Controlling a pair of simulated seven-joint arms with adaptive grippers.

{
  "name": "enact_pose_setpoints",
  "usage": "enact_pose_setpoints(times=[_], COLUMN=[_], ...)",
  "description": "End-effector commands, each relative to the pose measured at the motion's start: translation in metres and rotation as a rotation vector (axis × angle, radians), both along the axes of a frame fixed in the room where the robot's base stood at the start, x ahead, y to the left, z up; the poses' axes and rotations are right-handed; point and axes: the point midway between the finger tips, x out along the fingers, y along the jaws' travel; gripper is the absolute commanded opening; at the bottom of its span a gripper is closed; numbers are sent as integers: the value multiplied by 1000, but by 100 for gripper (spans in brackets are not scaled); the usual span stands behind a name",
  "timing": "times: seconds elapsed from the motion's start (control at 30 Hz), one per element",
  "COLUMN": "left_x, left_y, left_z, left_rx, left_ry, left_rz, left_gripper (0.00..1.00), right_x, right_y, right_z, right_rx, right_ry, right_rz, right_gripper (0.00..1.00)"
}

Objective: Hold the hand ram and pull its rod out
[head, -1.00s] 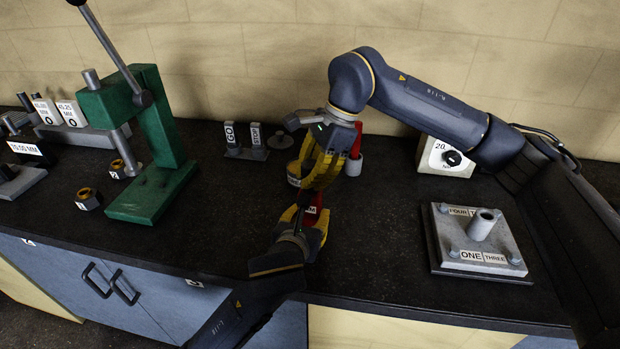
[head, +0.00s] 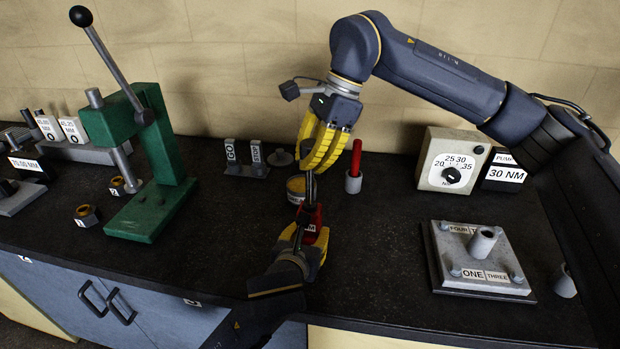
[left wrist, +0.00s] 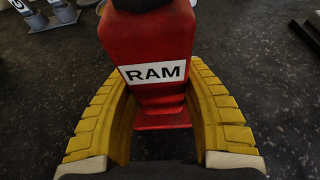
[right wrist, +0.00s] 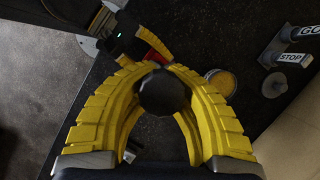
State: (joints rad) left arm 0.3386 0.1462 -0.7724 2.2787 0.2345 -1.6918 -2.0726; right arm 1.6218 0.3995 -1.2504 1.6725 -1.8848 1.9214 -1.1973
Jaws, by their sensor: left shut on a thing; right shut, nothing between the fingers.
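The red hand ram (head: 311,214) stands upright near the bench's front edge; its RAM label (left wrist: 153,72) faces the left wrist view. My left gripper (head: 308,234) is shut on the ram's lower red body, one finger on each side. A dark rod (head: 310,187) rises from the ram's top towards my right gripper (head: 311,168), which is above it. In the right wrist view, a dark round knob (right wrist: 162,93) shows between the curved yellow fingers. The right fingers are shut at their tips; whether they touch the rod is hard to see.
A yellow-topped tin (head: 296,188) stands just behind the ram. A red-handled tool in a pale holder (head: 353,183) is to its right. GO and STOP blocks (head: 243,158) and a green press (head: 150,165) are left. A bolted plate (head: 480,262) and dial box (head: 450,160) are right.

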Motion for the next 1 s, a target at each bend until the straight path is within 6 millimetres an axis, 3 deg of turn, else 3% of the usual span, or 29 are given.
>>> enact_pose_setpoints(times=[0.37, 0.7, 1.0], left_x=[-1, -1, -1], left_y=[-1, -1, -1], left_z=[-5, -4, -3], left_rx=[4, 4, 4], left_ry=[9, 9, 7], left_rz=[-4, -3, -3], left_gripper=[0, 0, 0], right_x=[-1, 0, 0], right_y=[2, 1, 0], right_z=[10, 7, 7], right_rx=[9, 4, 2], right_ry=[-4, -1, -1], right_rz=[3, 1, 1], right_gripper=[0, 40, 41])
